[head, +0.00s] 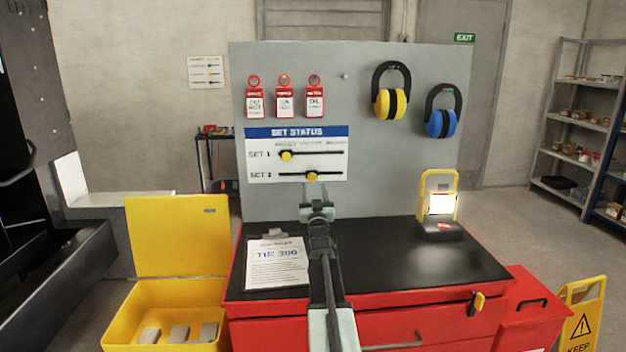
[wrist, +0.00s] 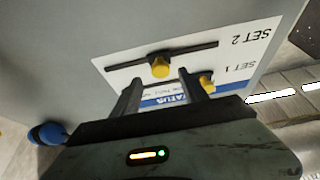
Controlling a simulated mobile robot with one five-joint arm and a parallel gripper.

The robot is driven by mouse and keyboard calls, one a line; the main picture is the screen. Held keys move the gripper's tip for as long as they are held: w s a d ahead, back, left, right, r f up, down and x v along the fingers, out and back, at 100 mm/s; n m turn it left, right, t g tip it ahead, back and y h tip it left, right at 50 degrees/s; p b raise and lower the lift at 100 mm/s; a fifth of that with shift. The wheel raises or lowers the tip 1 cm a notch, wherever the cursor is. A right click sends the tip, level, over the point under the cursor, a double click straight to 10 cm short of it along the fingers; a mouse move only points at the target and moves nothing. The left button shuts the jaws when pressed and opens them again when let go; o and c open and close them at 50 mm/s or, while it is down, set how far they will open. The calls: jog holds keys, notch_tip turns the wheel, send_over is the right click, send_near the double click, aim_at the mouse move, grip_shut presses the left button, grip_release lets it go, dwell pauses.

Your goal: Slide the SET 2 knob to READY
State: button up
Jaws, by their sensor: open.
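The SET STATUS board (head: 297,132) hangs on the grey panel, with two dark horizontal slots. The SET 2 knob (head: 312,176) is yellow and sits near the middle of the lower slot. The SET 1 knob (head: 286,155) is at the left part of the upper slot. The small position labels are too blurred to read. My gripper (head: 317,207) is just below the SET 2 knob in the head view. In the upside-down wrist view its fingers are apart, and the SET 2 knob (wrist: 160,67) shows between and beyond their tips. I cannot tell whether they touch it.
Red tags (head: 284,103) hang above the board, and yellow (head: 391,103) and blue ear defenders (head: 435,123) hang to its right. A clipboard (head: 276,263) and a lit yellow lamp (head: 441,205) are on the black bench top (head: 400,262). An open yellow box (head: 165,295) stands left.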

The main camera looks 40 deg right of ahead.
aim_at(313, 179)
jog(key=p+x, duration=0.2)
jog(key=x, duration=0.4)
jog(key=shift+w+d, duration=0.15)
jog(key=shift+w, duration=0.05)
